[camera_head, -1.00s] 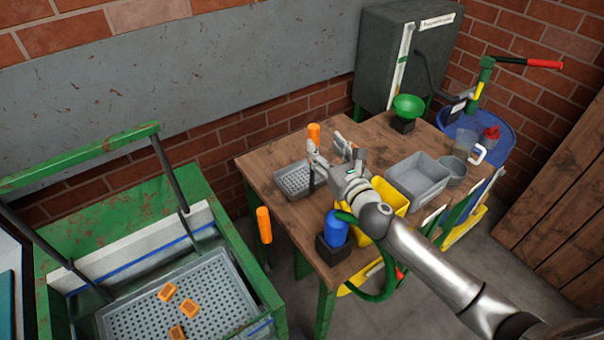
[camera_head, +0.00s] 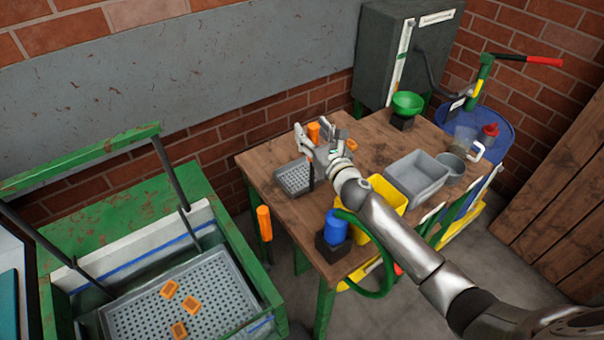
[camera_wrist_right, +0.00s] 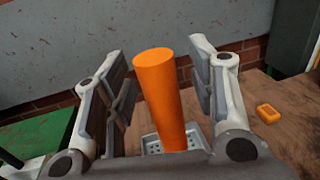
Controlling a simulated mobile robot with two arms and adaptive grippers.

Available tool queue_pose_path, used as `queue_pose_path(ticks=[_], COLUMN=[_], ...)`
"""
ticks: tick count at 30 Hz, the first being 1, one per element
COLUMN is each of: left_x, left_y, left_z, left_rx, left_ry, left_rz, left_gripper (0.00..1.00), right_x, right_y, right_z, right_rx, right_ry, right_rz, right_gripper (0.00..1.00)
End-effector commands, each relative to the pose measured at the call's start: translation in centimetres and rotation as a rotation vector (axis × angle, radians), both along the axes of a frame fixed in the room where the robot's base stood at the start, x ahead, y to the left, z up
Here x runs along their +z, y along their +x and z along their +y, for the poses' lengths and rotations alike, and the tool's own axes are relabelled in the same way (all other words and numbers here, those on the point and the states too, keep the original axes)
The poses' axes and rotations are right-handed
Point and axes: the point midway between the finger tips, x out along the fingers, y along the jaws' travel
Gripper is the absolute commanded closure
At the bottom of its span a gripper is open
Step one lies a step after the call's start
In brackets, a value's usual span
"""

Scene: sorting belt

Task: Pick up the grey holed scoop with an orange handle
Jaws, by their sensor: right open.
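The grey holed scoop (camera_head: 293,178) lies on the wooden table near its left edge. Its orange handle (camera_head: 313,132) stands up at the far side. My right gripper (camera_head: 314,128) is open at the handle. In the right wrist view the handle (camera_wrist_right: 165,95) rises between the two spread fingers, with a gap visible on each side. Part of the holed scoop (camera_wrist_right: 152,145) shows below, mostly hidden by the gripper. My left gripper is not in view.
A small orange piece (camera_head: 352,144) lies right of the gripper. A yellow bin (camera_head: 389,190), grey bin (camera_head: 416,177) and blue-topped object (camera_head: 336,228) stand on the table. A green machine (camera_head: 150,205) with a holed tray (camera_head: 215,310) is at left.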

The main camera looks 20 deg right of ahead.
Motion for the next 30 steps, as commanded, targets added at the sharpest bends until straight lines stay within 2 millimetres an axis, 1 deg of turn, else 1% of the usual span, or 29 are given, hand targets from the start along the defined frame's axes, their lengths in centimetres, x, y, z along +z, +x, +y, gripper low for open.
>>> queue_pose_path(ticks=[1, 2, 13, 23, 29, 30], left_x=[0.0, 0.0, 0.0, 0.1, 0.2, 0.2], left_y=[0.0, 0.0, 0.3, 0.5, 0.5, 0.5], left_z=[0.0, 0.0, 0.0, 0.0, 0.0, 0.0], left_rx=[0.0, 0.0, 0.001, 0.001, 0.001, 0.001], left_ry=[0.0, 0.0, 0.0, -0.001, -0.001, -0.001], left_rz=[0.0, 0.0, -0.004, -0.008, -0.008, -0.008], left_gripper=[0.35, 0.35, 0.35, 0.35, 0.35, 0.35], right_x=[0.0, 0.0, 0.0, 0.4, 1.8, 2.5], right_y=[0.0, 0.0, 0.0, 0.0, 0.0, 0.0], right_z=[0.0, 0.0, 0.0, 0.0, -0.1, 0.0], right_rx=[0.0, 0.0, 0.0, 0.001, 0.001, 0.002], right_ry=[0.0, 0.0, 0.0, -0.001, -0.002, -0.004], right_rz=[0.0, 0.0, 0.0, -0.003, -0.004, -0.008], right_gripper=[0.49, 0.51, 0.99, 0.99, 0.99, 0.99])
